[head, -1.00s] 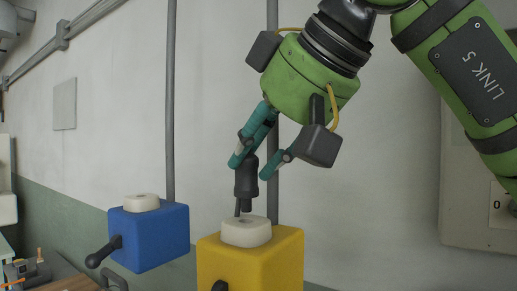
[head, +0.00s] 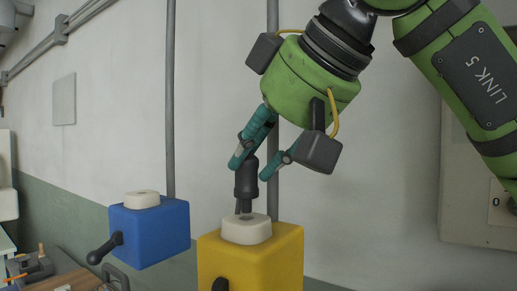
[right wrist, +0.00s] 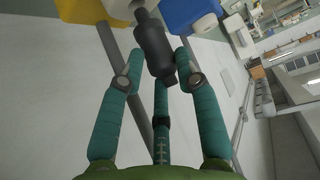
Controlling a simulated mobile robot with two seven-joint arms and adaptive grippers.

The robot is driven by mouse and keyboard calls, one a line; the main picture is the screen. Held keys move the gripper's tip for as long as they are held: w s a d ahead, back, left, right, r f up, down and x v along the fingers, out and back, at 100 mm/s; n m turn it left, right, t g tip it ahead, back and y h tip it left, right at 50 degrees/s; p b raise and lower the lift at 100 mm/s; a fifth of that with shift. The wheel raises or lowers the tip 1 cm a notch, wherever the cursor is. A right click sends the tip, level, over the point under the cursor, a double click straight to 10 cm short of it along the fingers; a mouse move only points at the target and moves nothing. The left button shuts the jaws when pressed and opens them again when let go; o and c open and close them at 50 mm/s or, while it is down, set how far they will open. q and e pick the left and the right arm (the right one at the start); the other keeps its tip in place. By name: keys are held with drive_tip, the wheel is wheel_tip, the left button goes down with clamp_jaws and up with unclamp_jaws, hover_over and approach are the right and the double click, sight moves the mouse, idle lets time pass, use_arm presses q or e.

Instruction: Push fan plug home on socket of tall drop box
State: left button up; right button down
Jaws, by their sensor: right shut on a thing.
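The fan plug (head: 246,180) is a dark, roughly cylindrical body, held nearly upright in the head view. My right gripper (head: 249,170) is shut on it, with its teal fingers around the upper part. The plug's lower end is just over the white socket (head: 247,232) on top of the yellow box (head: 275,262). Whether the prongs touch the socket I cannot tell. In the right wrist view the plug (right wrist: 157,50) lies between the fingers, its far end toward the yellow box (right wrist: 85,10). My left gripper is not in view.
A blue box (head: 155,235) with a white socket (head: 142,200) and a black handle stands to the left. Grey vertical conduits (head: 170,100) run down to the boxes. A workbench with tools (head: 60,278) is at lower left. A wall cabinet (head: 470,215) is at right.

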drive_tip(key=shift+f+b, duration=0.6)
drive_tip(key=shift+f, duration=0.75)
drive_tip(key=c, duration=0.8)
unclamp_jaws()
drive_tip(key=v, duration=1.2)
drive_tip(key=shift+s, duration=0.1)
